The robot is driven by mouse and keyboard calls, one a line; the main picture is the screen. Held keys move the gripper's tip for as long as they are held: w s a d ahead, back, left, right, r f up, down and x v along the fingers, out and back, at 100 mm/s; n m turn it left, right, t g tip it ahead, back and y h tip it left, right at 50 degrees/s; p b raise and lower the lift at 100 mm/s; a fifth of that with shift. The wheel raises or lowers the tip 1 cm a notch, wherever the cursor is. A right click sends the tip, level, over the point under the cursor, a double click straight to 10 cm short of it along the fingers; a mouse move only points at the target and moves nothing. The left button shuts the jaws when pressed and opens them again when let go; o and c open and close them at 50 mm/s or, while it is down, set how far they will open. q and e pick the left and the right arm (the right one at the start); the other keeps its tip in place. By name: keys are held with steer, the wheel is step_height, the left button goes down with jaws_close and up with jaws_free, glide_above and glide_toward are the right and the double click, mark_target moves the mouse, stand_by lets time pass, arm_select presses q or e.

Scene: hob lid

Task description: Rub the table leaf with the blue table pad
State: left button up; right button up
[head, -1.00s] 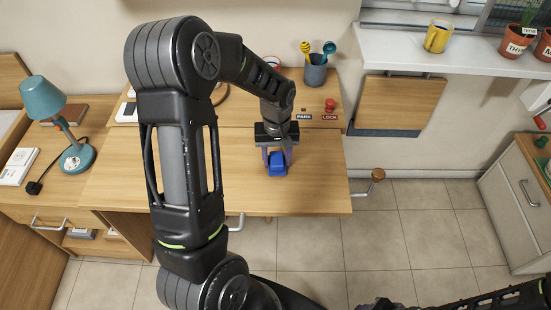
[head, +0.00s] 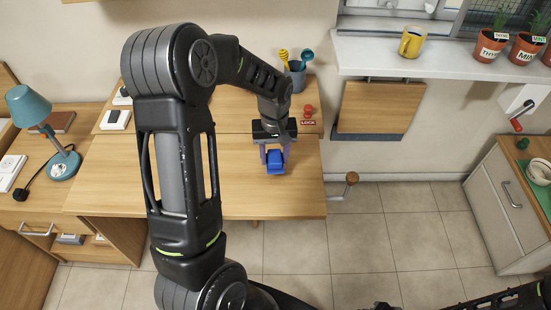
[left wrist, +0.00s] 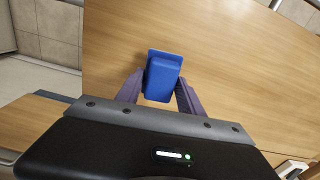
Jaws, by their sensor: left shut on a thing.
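The table leaf (head: 240,195) is the light wood front panel of the desk; part of it is hidden behind my left arm. The blue table pad (head: 275,160) is a small block at the leaf's right part, a little in front of the seam at the back. My left gripper (head: 275,150) points down at the leaf and is shut on the pad, with a finger on each side. In the left wrist view the pad (left wrist: 161,78) sits between the fingertips, low over or on the wood; contact is hard to tell. My right gripper is not visible.
A red knob (head: 308,111) and a LOCK label stand behind the leaf, near a utensil cup (head: 295,78). A teal lamp (head: 40,110) stands at left. A wooden panel (head: 380,105) hangs on the wall. A round-ended handle (head: 351,178) sticks out right of the leaf.

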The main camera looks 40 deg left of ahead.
arm_select(q)
step_height(320, 180, up, 2)
steer(key=shift+w+p, duration=0.15)
steer(key=shift+p, duration=0.35)
steer(key=shift+r+p, duration=0.9)
steer(key=shift+r, duration=0.45)
